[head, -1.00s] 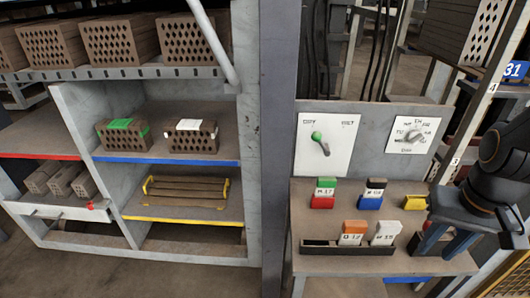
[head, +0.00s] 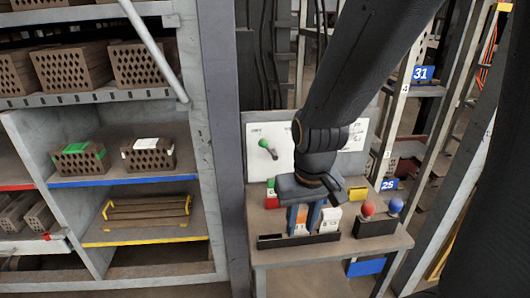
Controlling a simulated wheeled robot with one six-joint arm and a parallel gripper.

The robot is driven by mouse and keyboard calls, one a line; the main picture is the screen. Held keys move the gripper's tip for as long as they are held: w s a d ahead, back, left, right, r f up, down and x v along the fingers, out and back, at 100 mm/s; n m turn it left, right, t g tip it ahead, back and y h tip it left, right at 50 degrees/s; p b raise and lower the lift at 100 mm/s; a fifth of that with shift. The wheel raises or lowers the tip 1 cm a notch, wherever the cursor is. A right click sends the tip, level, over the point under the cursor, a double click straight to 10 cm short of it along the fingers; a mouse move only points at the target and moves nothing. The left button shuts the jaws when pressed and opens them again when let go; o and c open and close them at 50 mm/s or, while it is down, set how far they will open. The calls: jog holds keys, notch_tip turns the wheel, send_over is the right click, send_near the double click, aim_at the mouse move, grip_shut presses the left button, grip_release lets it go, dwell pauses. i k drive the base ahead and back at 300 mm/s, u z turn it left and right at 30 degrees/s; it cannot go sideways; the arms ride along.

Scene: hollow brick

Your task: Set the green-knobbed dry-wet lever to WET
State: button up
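The lever's green knob (head: 264,143) is in the head view, on a white plate (head: 255,165) fixed to a grey panel. The knob is at the upper left end of the lever, on the side of the left label, which looks like DRY but is blurred. The right part of the plate is hidden behind my arm. My gripper (head: 303,226) points down below and right of the lever, in front of the tags. It does not touch the lever. Its two blue fingers stand apart, with part of an orange and white tag (head: 301,228) showing between them.
A black tray (head: 270,242) with tags lies on the shelf under the panel. A grey post (head: 220,130) stands left of the panel.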

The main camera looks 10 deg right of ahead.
aim_at(263, 144)
jog(key=z, duration=1.05)
jog(key=k, duration=0.6)
jog(key=z, duration=0.2)
